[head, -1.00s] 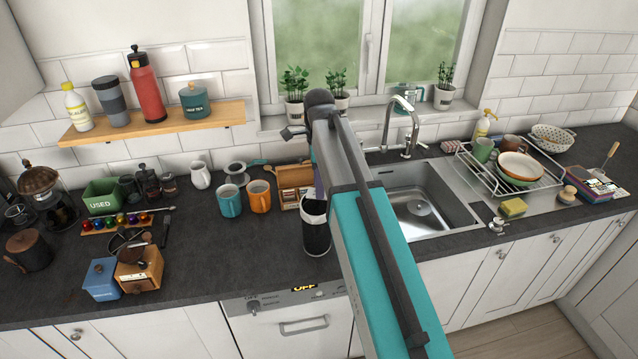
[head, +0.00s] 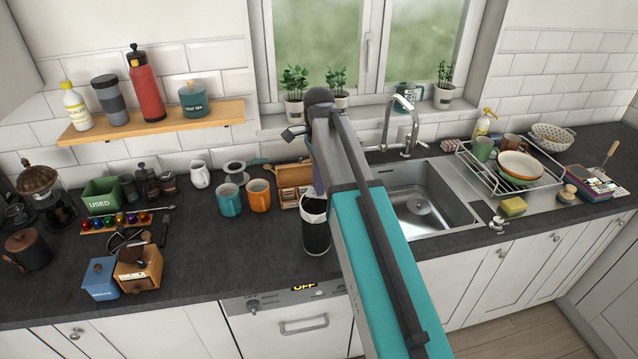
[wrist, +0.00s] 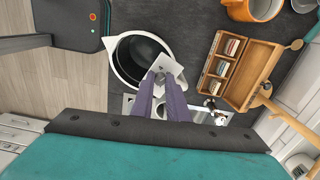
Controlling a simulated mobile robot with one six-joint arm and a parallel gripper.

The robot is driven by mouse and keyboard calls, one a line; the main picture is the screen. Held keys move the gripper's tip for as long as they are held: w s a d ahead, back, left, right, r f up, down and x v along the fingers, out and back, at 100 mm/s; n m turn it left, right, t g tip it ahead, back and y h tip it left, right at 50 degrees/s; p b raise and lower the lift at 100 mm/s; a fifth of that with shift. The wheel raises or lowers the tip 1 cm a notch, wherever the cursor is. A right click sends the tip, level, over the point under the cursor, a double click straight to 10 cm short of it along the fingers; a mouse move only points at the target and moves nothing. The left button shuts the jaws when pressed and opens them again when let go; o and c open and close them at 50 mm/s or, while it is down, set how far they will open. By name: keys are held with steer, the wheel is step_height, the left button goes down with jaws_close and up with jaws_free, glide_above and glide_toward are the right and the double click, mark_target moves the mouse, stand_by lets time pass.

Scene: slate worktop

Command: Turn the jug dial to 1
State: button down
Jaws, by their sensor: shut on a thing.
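The jug (head: 316,232) is a dark, upright vessel with a pale rim, standing near the front edge of the worktop. In the wrist view its dark round opening and white rim (wrist: 121,70) show from above. A pale, dark-marked piece at the jug's right side, seemingly the dial (wrist: 170,66), lies at my fingertips. My gripper (wrist: 164,76) has its two purple-grey fingers close together and is shut on this piece. In the head view my gripper (head: 319,188) comes down at the jug's top, partly hidden by my arm. The number the dial stands at cannot be read.
An open wooden tea box (head: 291,181) stands just behind the jug. Orange (head: 259,196) and teal (head: 229,201) mugs stand left of it. The sink (head: 420,208) lies to the right.

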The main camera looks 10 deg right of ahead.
steer(key=n, duration=0.6)
steer(key=shift+b, duration=0.3)
steer(key=n, duration=1.1)
steer(key=shift+b, duration=0.4)
steer(key=n, duration=0.5)
steer(key=shift+n, duration=0.3)
steer(key=n, duration=1.1)
steer(key=shift+n, duration=0.3)
steer(key=n, duration=0.6)
steer(key=shift+b, duration=0.3)
steer(key=n, duration=0.5)
steer(key=shift+n, duration=0.3)
